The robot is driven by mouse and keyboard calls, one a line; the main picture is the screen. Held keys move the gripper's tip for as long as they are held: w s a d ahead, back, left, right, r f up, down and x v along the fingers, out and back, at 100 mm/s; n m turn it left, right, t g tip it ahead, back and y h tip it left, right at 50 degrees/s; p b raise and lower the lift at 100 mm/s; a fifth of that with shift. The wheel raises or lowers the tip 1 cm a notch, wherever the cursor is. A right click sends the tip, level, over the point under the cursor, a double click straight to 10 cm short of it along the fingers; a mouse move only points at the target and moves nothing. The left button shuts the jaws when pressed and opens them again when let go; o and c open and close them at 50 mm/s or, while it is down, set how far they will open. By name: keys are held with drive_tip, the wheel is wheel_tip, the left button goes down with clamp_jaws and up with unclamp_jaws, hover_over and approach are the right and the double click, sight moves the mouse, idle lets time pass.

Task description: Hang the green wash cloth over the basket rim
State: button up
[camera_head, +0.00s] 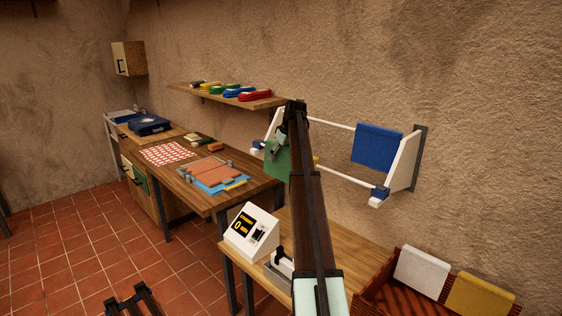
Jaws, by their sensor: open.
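The green wash cloth (272,163) hangs on the left part of the wall rack (402,165), partly hidden by my arm. My gripper (279,148) is open at the cloth's upper part, small and dark in the picture. I cannot tell whether its fingers touch the cloth or straddle it. The basket (381,292) is at the bottom right, reddish-brown and cut off by the picture edge. A white cloth (422,270) and a yellow cloth (478,295) hang over its rim, with bare rim to their left.
A blue cloth (377,146) hangs on the rack's right part. A white scale (251,232) stands on the near table. A wall shelf (217,95) holds several coloured items. The worktable (189,186) carries a blue mat (220,181) and a checked cloth (167,153).

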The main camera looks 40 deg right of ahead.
drive_tip(key=c, duration=1.3)
drive_tip(key=shift+r, duration=0.1)
wheel_tip(320, 180, up, 20)
drive_tip(key=b, duration=0.3)
drive_tip(key=shift+r, duration=0.2)
